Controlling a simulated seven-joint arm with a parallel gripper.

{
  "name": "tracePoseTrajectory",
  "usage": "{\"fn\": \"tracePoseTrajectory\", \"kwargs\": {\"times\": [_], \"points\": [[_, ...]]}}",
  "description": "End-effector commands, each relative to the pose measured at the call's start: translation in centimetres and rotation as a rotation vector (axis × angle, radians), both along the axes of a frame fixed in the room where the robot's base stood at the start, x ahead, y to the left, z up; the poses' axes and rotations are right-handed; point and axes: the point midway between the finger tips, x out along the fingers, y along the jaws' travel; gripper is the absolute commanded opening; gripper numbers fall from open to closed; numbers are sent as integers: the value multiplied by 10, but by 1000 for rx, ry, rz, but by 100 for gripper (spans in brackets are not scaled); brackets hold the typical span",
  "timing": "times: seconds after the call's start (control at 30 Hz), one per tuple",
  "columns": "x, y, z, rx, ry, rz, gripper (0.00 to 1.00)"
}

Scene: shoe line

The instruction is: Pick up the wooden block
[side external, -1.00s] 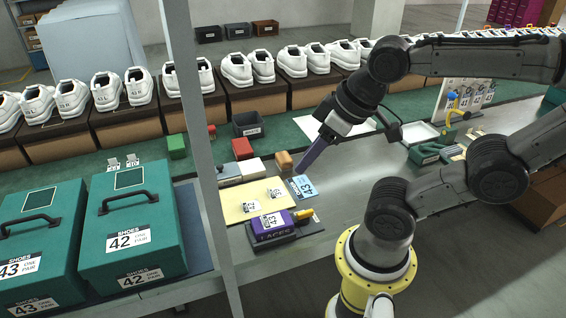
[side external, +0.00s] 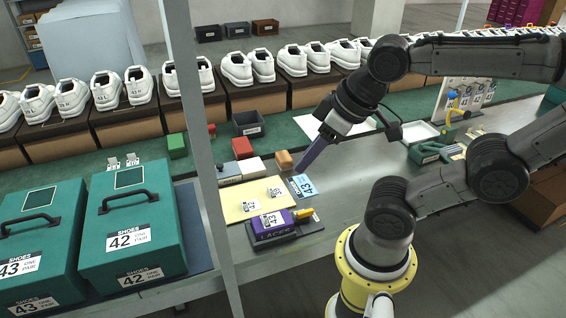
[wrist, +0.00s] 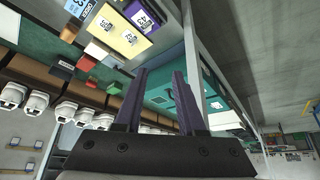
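The wooden block (side external: 284,159) is a small orange-tan block on the bench, just behind the yellow sheet. In the wrist view, an orange-tan block (wrist: 69,34) shows at the upper left, outside the space between the fingers. My gripper (side external: 301,166) has purple fingers that point down and left; in the side view their tip is just right of the block, and I cannot tell the exact gap. In the wrist view my gripper (wrist: 159,72) has its fingers apart with nothing between them.
A white block (side external: 251,166), a red block (side external: 242,147) and a dark bin (side external: 249,124) stand close by. A blue card (side external: 303,187) lies in front. The purple laces box (side external: 272,220) sits near the bench edge. Bare bench lies to the right.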

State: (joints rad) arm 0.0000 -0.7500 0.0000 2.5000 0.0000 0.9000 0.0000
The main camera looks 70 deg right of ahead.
Motion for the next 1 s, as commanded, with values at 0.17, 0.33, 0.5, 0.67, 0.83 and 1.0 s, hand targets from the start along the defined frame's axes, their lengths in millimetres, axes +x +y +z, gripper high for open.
{"fn": "tracePoseTrajectory", "kwargs": {"times": [0.17, 0.33, 0.5, 0.67, 0.83, 1.0], "points": [[0, 0, 0, 0, 0, 0, 39], [0, 0, 0, 0, 0, 0, 57], [0, 0, 0, 0, 0, 0, 88], [0, 0, 0, 0, 0, 0, 100], [0, 0, 0, 4, 0, -8, 100], [1, 0, 2, 74, -3, -138, 100]]}}
